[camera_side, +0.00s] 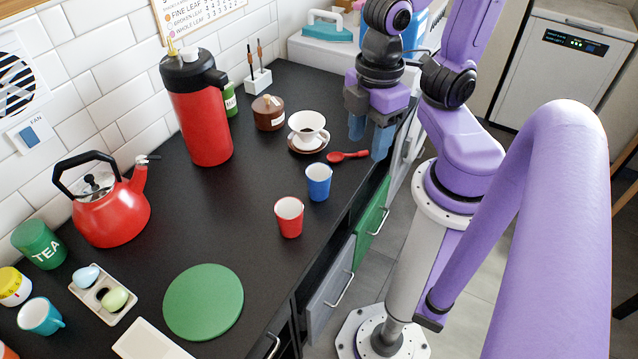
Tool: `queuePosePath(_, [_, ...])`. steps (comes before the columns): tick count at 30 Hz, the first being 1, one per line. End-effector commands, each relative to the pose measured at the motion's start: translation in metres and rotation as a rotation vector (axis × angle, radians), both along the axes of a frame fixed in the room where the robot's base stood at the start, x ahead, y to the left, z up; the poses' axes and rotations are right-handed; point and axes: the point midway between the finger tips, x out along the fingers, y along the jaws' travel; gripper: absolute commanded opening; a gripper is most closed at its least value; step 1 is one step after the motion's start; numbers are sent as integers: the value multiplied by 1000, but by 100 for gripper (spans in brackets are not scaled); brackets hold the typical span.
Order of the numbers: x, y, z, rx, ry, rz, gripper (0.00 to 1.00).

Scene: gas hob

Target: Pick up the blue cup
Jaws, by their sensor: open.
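The blue cup (318,183) stands upright on the black counter, with its white inside showing. A red cup (289,217) stands close to it, nearer the camera and a little to the left. A teal mug (40,316) stands at the lower left. My gripper (369,142) points down, open and empty, above the counter's right edge. It is behind and to the right of the blue cup, apart from it. A red spoon (347,156) lies beside the gripper's fingers.
A white dripper on a saucer (308,131) stands behind the blue cup. A red flask (199,110), red kettle (111,212) and green round mat (203,302) are to the left. The counter left of the cups is clear. Drawers with handles (369,221) lie below its right edge.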

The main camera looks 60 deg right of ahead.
Motion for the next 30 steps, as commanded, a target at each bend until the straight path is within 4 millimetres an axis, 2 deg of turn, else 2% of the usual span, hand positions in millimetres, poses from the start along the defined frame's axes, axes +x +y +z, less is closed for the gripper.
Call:
queuePosePath(13, [0,0,0,0,0,0,53])
queuePosePath(14, [0,0,0,0,0,0,56])
queuePosePath(15, [0,0,0,0,0,0,69])
queuePosePath(17, [0,0,0,0,0,0,89])
queuePosePath(18, [0,0,0,0,0,0,95])
queuePosePath(26, [0,0,0,-2,1,1,95])
queuePosePath(30, [5,3,-7,-53,8,26,95])
